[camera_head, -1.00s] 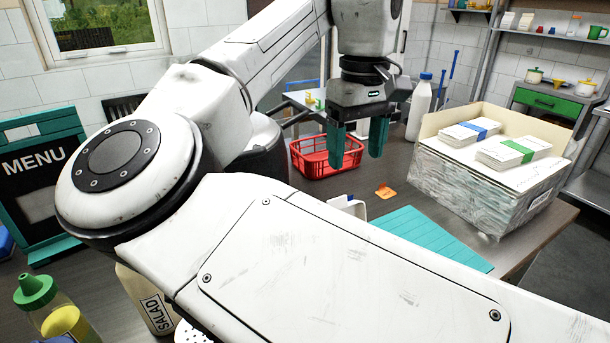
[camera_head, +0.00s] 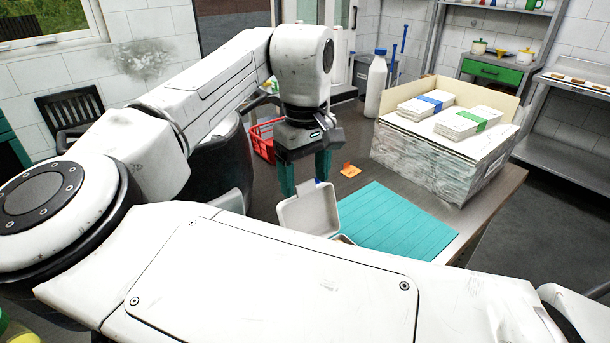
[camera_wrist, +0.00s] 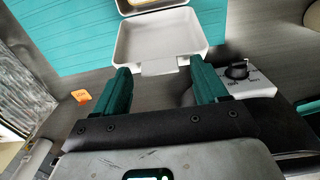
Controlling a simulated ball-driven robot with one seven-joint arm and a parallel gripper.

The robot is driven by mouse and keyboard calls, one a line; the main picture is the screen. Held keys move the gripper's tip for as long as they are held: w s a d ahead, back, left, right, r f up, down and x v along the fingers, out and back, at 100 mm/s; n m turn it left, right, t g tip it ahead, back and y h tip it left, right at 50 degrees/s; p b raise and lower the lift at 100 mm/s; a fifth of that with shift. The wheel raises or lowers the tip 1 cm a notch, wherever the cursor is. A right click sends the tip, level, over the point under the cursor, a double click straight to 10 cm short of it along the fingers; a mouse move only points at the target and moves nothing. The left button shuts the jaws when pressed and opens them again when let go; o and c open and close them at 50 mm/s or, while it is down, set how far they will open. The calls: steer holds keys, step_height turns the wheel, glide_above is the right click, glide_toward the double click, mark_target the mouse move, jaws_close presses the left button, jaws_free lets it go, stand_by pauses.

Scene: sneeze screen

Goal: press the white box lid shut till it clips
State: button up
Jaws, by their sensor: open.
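The white box stands open on the table, its lid (camera_head: 309,209) raised and tilted back. In the wrist view the lid (camera_wrist: 158,42) shows its hollow side just beyond my fingertips, with a clip tab at its near edge. Part of the box base (camera_wrist: 138,4) shows at the top of that view. My gripper (camera_head: 306,175) points down behind the lid in the head view. Its two teal fingers (camera_wrist: 163,85) are apart with nothing between them. I cannot tell whether a finger touches the lid. My own arm hides most of the box base in the head view.
A teal mat (camera_head: 390,222) lies beside the box. An orange tag (camera_head: 350,170), a red basket (camera_head: 263,140) and a white bottle (camera_head: 376,84) are behind. A large carton (camera_head: 440,160) with banded stacks stands right. A device with a black knob (camera_wrist: 237,70) is near the right finger.

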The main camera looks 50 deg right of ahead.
steer(key=shift+f, duration=0.35)
steer(key=shift+c, duration=0.3)
jaws_close()
